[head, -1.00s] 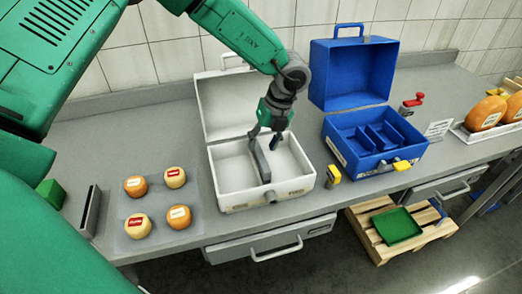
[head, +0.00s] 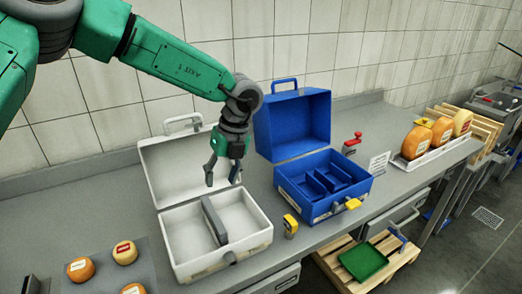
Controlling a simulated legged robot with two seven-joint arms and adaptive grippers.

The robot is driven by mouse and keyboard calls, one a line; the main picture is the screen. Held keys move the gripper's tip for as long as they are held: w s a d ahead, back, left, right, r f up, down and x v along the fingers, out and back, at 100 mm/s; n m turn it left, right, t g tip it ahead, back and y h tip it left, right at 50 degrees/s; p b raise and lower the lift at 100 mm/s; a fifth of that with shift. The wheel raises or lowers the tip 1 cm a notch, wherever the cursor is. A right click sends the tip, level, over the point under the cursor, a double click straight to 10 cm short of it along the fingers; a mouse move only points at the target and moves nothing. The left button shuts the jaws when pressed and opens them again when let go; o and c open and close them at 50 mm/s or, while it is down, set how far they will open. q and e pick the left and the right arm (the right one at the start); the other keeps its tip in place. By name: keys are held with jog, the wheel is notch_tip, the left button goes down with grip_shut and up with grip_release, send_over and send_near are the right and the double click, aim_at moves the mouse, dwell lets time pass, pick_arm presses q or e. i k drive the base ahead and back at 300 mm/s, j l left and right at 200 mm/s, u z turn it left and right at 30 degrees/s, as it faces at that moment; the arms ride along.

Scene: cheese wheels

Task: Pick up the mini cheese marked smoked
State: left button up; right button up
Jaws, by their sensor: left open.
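Three mini cheeses show at the lower left in the head view: an orange one (head: 80,269), a pale yellow one (head: 125,252) with a red label, and another orange one (head: 132,289) cut by the bottom edge. They sit on a grey mat (head: 104,264). Their labels are too small to read, so I cannot tell which is marked smoked. My left gripper (head: 222,181) is open and empty, pointing down above the open white case (head: 222,254), in front of its lid. It is well to the right of the mini cheeses. My right gripper is not in view.
A grey divider (head: 214,220) stands in the white case. An open blue case (head: 325,190), a small yellow object (head: 290,226) and a white tray (head: 440,146) of large cheeses are to the right. A green tray (head: 363,262) lies on a pallet below the counter (head: 120,202).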

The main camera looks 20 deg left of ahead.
aim_at(82, 269)
jog(key=k, duration=1)
